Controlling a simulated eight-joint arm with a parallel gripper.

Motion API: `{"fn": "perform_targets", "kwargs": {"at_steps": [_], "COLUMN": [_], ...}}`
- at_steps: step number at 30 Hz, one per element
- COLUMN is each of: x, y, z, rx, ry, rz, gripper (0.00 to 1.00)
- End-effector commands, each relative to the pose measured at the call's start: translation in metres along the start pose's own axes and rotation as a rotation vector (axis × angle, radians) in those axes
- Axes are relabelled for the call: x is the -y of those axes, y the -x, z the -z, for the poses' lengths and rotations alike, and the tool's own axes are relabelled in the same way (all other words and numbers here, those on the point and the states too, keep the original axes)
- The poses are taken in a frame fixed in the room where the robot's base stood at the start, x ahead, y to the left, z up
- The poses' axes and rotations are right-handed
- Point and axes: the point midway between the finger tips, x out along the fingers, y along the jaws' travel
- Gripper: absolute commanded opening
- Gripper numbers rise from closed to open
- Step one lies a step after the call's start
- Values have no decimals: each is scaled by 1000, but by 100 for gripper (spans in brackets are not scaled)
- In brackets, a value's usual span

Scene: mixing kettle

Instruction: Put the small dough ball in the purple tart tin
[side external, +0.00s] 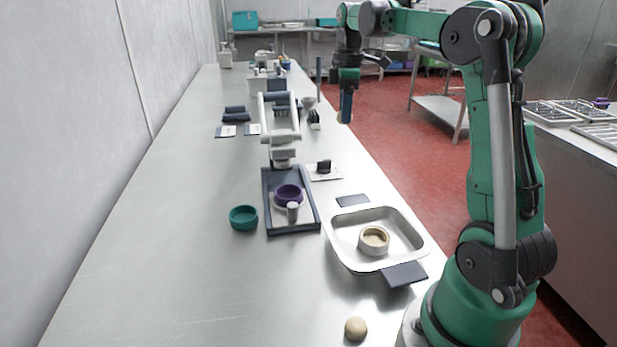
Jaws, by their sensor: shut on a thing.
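The purple tart tin (282,190) stands on the dark-edged platform (268,214) beneath the light press-like device. A small pale cylinder (292,210) is in front of the tin and hides part of its side. One dough ball (355,328) lies on the bare counter at the front. Pale dough-like stuff (374,235) sits inside a whitish round cup (372,247) in the metal tray. My gripper (346,113) points down, high above the counter's right edge, well behind the tin. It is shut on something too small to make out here.
A teal tin (242,219) stands left of the platform. The shallow metal tray (338,255) is to its right, with dark pads (404,274) near it. Several dark items (236,115) and devices stand farther back.

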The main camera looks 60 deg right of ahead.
Motion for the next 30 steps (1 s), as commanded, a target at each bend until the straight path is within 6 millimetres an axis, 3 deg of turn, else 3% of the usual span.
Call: {"fn": "perform_targets", "kwargs": {"at_steps": [6,12,17,30], "x": [11,30,36,36], "y": [-48,-83,-97,-132], "z": [65,106,116,115], "rx": [-1,-1,-1,-1], "ry": [251,429,474,472], "rz": [-1,-1,-1,-1], "gripper": [0,0,0,0]}}
